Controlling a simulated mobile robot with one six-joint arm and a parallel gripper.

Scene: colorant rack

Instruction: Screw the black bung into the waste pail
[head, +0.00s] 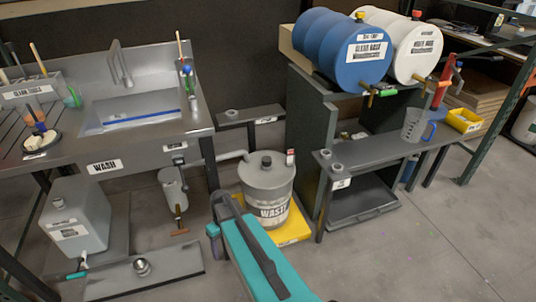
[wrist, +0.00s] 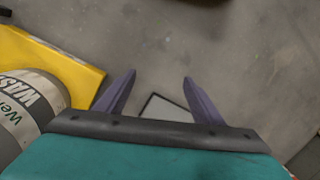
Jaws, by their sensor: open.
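The waste pail (head: 268,190) is grey with a white label. It stands upright on a yellow base (head: 292,239) on the floor. A small dark round spot (head: 266,160) shows on its lid; I cannot tell whether it is the black bung or an opening. A small red-topped part (head: 290,155) is at the lid's right edge. My gripper (wrist: 158,90) is open, its two purple fingers apart with nothing between them, over bare floor. The pail's labelled side (wrist: 35,105) shows at the left in the wrist view, beside my gripper and not between its fingers.
A wash sink bench (head: 110,130) is on the left, with a grey jug-like container (head: 74,222) below it. Blue (head: 345,50) and white (head: 410,42) drums lie on a rack at the right. A low shelf (head: 250,115) stands behind the pail. Floor at the right is clear.

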